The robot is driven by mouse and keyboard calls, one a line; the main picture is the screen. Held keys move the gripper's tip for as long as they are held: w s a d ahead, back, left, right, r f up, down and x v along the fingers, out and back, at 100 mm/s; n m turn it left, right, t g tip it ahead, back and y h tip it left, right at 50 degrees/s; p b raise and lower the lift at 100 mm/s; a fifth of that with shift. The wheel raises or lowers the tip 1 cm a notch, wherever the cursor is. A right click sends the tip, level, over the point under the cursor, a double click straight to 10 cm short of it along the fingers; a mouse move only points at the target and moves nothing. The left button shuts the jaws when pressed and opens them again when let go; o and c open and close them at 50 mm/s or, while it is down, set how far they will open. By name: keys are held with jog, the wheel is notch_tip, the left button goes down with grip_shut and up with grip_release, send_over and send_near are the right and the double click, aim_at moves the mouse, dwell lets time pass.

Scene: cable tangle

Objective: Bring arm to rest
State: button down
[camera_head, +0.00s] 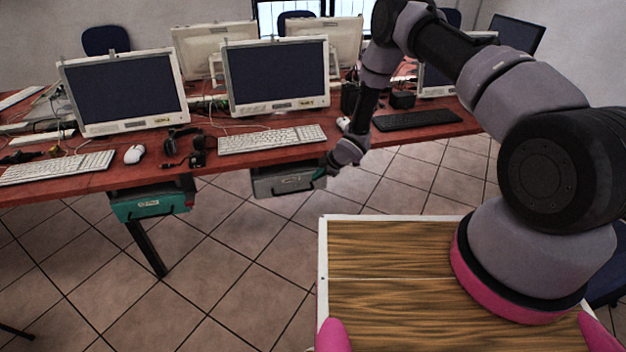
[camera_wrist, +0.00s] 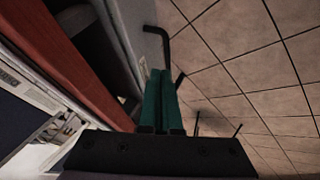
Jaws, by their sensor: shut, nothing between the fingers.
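My arm reaches from its pink-ringed base at the right, up and over toward the desk in the head view. My gripper (camera_head: 322,174) hangs low, in front of the desk's front edge, near a grey box under the desk (camera_head: 290,181). In the wrist view my gripper (camera_wrist: 161,75) shows its two green fingers side by side, shut with nothing between them. The red desk (camera_head: 240,155) runs along the left of the wrist view as well.
Monitors (camera_head: 278,75), a white keyboard (camera_head: 272,139), a black headset (camera_head: 185,145) and a mouse (camera_head: 134,154) stand on the desk. A teal box (camera_head: 150,205) hangs below it. The tiled floor (camera_head: 225,255) in front is open. My wooden base top lies below the arm.

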jog(key=w+d+r+m+t+h, duration=0.15)
jog(key=d+r, duration=0.25)
jog(key=r, duration=0.5)
jog(key=w+d+r+m+h, duration=0.15)
jog(key=d+r, duration=0.25)
jog(key=r, duration=0.5)
jog(key=w+d+r+m+t, duration=0.1)
jog(key=d+r+m, duration=0.25)
jog(key=r, duration=0.55)
jog(key=s+d+r+m+h, duration=0.15)
jog(key=d+r, duration=0.25)
jog(key=r, duration=0.4)
jog(key=s+d+r+m, duration=0.3)
jog(key=d+r, duration=0.1)
jog(key=r, duration=0.5)
jog(key=s+d+r+m+h, duration=0.1)
jog(key=s+d+r+m, duration=0.25)
jog(key=s+r, duration=0.35)
jog(key=s+d+r+m, duration=0.3)
jog(key=s+r+m, duration=0.1)
jog(key=s+r, duration=0.35)
jog(key=s+r+m, duration=0.2)
jog(key=s, duration=0.7)
jog(key=s+r+m+y, duration=0.1)
jog(key=s+r+m, duration=0.1)
jog(key=s, duration=0.7)
jog(key=shift+s+a+m, duration=0.35)
jog(key=shift+a+m, duration=0.05)
jog(key=shift+m, duration=0.45)
